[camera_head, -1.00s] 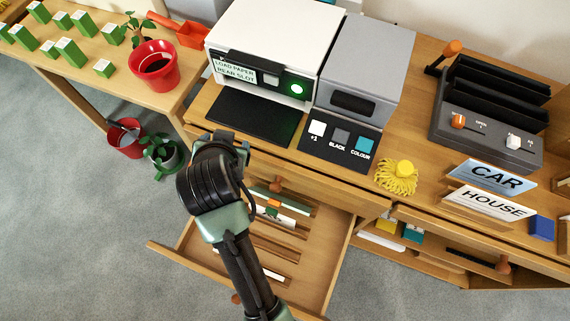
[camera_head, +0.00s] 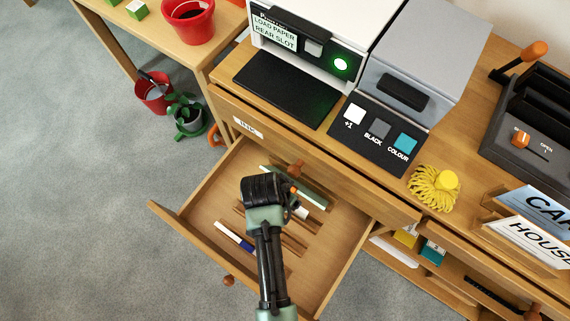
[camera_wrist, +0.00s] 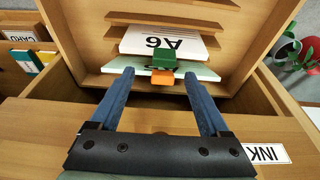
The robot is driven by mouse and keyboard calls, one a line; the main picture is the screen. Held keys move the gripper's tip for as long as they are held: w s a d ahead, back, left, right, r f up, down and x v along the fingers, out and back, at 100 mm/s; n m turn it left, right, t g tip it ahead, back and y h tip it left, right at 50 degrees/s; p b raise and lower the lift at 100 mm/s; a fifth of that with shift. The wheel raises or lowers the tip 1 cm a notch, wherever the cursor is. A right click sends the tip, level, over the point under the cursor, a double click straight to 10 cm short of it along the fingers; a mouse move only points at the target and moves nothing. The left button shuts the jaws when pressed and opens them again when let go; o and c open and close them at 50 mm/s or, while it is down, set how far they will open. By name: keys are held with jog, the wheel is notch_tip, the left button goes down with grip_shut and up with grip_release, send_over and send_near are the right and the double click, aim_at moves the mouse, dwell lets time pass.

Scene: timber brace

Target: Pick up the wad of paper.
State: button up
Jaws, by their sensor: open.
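A white wad of paper marked A6 (camera_wrist: 170,42) lies in the open drawer in the wrist view. In the head view, part of its white edge (camera_head: 303,211) shows beside my arm, which hides the rest. A green and orange piece (camera_wrist: 163,62) is at its near edge, and a pale green sheet or slab (camera_wrist: 196,72) lies on the near side. My gripper (camera_wrist: 158,73) is open and empty. Its blue fingers appear to either side of the green and orange piece; I cannot tell how far above it they are.
The open wooden drawer (camera_head: 192,214) has raised dividers and a blue and white item (camera_head: 234,238). Open floor lies left.

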jog(key=x, duration=0.1)
jog(key=b+x, duration=0.1)
jog(key=x, duration=0.2)
jog(key=shift+w+a+f+b, duration=0.1)
jog(key=shift+a+f+b, duration=0.25)
jog(key=shift+f, duration=0.1)
grip_shut()
jog(key=shift+r, duration=0.1)
dwell(0.9)
